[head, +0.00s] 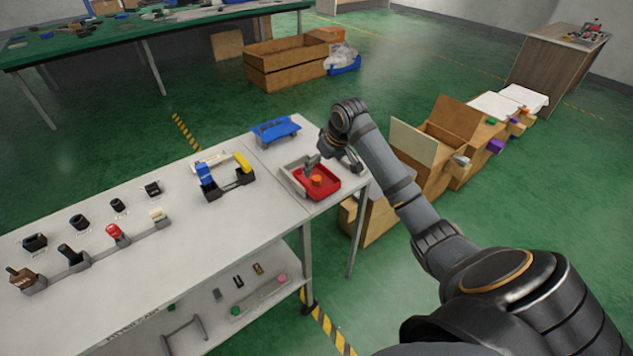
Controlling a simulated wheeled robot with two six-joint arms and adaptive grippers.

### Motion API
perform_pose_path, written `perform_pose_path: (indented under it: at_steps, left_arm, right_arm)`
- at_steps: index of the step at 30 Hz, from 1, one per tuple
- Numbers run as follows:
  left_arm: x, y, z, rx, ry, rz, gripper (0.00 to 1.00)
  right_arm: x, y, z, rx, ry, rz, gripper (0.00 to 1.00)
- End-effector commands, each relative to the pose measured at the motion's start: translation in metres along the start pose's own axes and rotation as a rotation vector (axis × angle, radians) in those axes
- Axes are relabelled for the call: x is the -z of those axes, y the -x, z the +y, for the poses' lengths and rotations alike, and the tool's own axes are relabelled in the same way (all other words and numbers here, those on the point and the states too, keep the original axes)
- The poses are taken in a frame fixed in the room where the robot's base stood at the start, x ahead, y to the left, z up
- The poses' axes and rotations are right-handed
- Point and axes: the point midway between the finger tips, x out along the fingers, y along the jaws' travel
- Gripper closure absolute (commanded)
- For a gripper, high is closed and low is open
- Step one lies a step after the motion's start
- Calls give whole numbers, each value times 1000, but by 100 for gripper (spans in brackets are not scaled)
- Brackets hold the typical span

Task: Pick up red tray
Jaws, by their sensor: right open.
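The red tray (325,188) lies at the right end of the white table. It sits beside or partly within a light grey tray (291,173); I cannot tell which. A small orange object (317,181) is in the red tray. My right gripper (332,164) is open above the trays, with a finger close over the red tray's back part. I cannot tell whether it touches the tray. My own gripper and wrist hide part of the tray's back edge. My left gripper is not in view.
A blue tray (276,131) stands behind the red one. A fixture with blue and yellow levers (226,175) is to the left, and several lever handles line the table (170,262). Cardboard boxes (438,135) stand on the right, beyond the table edge.

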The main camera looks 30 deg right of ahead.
Motion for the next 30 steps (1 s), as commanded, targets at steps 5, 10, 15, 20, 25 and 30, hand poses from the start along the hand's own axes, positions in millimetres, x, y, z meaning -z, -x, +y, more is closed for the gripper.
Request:
perform_pose_path:
  at_steps: [5, 10, 15, 20, 25, 30]
  left_arm:
    - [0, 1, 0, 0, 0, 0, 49]
    - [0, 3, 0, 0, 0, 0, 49]
    - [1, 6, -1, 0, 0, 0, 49]
    - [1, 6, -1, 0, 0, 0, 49]
    - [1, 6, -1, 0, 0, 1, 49]
    - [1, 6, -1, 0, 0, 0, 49]
  right_arm:
    - [0, -18, 0, 0, 0, 0, 0]
    - [0, -26, 0, 0, 1, -1, 0]
    - [0, -56, 0, 2, -1, -1, 0]
    - [0, -70, 0, -1, 2, 1, 0]
    - [0, -70, 1, -2, 2, 2, 0]
    - [0, -70, 1, -2, 2, 1, 20]
